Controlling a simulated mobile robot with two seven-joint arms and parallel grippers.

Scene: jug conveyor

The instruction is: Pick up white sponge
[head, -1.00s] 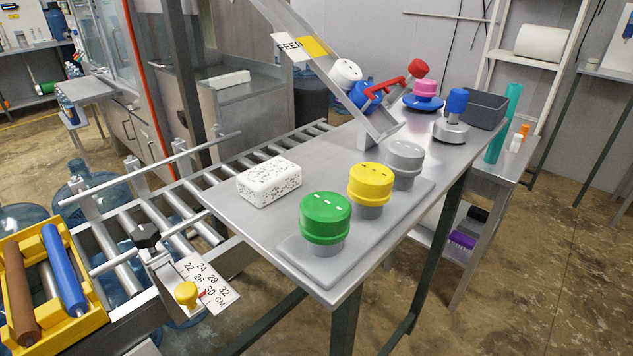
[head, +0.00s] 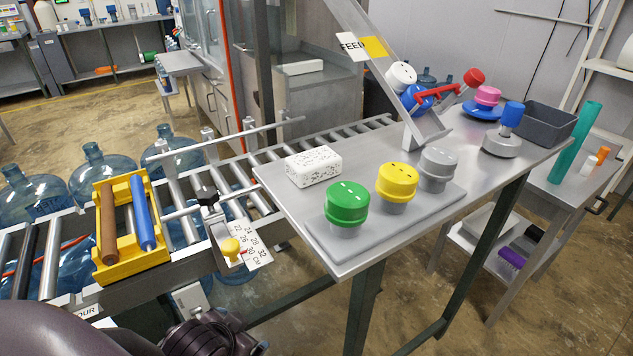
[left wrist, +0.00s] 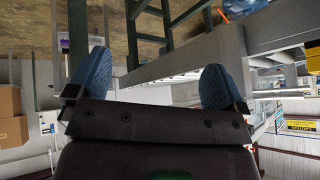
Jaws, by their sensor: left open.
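The white sponge (head: 313,166) is a speckled white block lying on the left part of the grey metal table (head: 285,205), near its back left edge. My left gripper (left wrist: 155,85) shows in the left wrist view with its two blue fingertips spread wide and nothing between them. That view shows table legs and floor beyond the fingers, and no sponge. In the head view a dark part of my arm shows at the bottom left, and no fingers are visible. My right gripper is in neither view.
Green (head: 347,202), yellow (head: 396,181) and grey (head: 438,164) caps stand on a tray right of the sponge. A slanted FEED chute (head: 385,80) rises behind. A roller conveyor (head: 265,149) with a yellow roller frame (head: 105,225) runs along the left.

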